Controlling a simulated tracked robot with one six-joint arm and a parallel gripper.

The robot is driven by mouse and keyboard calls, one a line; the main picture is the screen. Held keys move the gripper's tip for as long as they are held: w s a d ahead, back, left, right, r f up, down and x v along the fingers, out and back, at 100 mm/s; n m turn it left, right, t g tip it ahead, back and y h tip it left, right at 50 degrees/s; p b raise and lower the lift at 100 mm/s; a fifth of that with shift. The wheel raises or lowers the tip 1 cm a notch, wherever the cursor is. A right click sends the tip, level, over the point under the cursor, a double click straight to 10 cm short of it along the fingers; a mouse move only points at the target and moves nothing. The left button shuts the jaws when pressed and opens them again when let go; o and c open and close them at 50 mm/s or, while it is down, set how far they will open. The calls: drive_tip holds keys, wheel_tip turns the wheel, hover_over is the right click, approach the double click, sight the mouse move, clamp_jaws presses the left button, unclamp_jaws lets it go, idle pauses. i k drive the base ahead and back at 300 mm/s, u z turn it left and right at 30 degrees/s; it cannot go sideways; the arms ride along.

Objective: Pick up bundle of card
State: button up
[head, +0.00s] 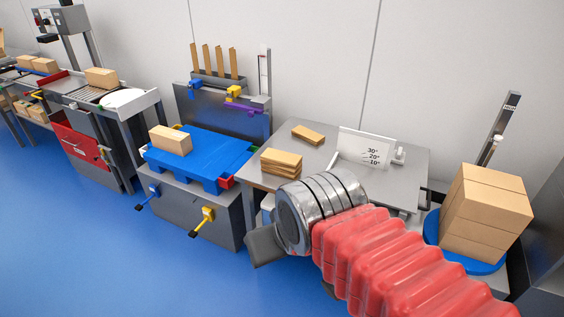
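A small stack of flat brown card-like pieces (281,163) lies near the front left of the grey metal table. I cannot tell which is the bundle of card. My arm reaches in from the lower right, with a red ribbed sleeve and a metal collar. Only a dark grey part of my gripper (263,247) shows, low in front of the table's front edge. The collar hides the rest, so its opening and anything in it cannot be seen.
The grey table (345,187) carries an angle plate (364,148) at its back right. A blue platform with a box (170,140) stands left. Stacked boxes (485,215) sit on a blue round base at right. Blue floor (90,250) is clear at front left.

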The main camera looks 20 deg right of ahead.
sight(283, 164)
drive_tip(key=u, duration=0.05)
drive_tip(key=i, duration=1.5)
